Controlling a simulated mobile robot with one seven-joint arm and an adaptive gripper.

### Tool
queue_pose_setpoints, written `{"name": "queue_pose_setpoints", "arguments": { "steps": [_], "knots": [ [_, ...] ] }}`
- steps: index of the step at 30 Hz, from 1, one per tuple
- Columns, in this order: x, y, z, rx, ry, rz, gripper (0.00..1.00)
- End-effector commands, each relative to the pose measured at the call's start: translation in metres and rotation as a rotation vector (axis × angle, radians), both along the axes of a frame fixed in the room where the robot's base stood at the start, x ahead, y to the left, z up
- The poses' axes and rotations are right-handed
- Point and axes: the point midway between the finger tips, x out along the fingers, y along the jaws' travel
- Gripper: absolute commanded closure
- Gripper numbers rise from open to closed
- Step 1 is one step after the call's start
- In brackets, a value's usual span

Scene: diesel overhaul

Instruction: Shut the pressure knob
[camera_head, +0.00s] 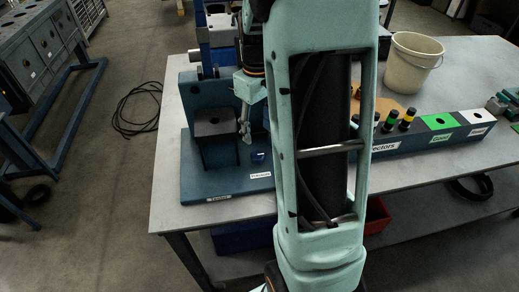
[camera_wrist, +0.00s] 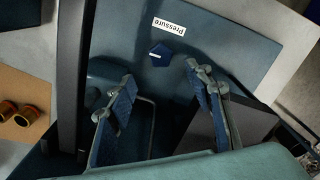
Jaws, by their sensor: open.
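The pressure knob (camera_head: 258,157) is a small dark blue knob on the blue base plate of the test stand, just behind the white Pressure label (camera_head: 260,175). In the wrist view the knob (camera_wrist: 161,54) shows a short pale mark, and the Pressure label (camera_wrist: 169,27) lies beyond it. My gripper (camera_wrist: 160,76) is open and empty, its two blue-padded fingers apart. The knob is just beyond the fingertips, in line with the gap between them; I see no contact. In the head view my gripper (camera_head: 244,132) is above and left of the knob, partly hidden by my arm.
A dark block (camera_head: 217,137) stands left of the knob on the base plate (camera_head: 203,184). A blue injector rack (camera_head: 415,139) with several injectors and a white bucket (camera_head: 413,62) are on the table to the right. Bare plate surrounds the label.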

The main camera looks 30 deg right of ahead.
Motion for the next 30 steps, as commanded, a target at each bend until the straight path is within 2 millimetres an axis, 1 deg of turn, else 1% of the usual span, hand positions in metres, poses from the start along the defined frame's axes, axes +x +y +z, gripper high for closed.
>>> {"name": "queue_pose_setpoints", "arguments": {
  "steps": [5, 12, 16, 21, 30],
  "knots": [
    [-0.002, 0.0, -0.026, 0.001, 0.006, 0.001, 0.53],
    [-0.001, 0.0, -0.071, 0.001, 0.003, 0.001, 0.53],
    [0.0, 0.0, -0.09, 0.002, 0.002, 0.002, 0.53],
    [0.0, 0.0, -0.102, 0.001, -0.001, 0.002, 0.53],
    [0.0, 0.0, -0.104, 0.001, -0.002, 0.002, 0.53]
  ]
}}
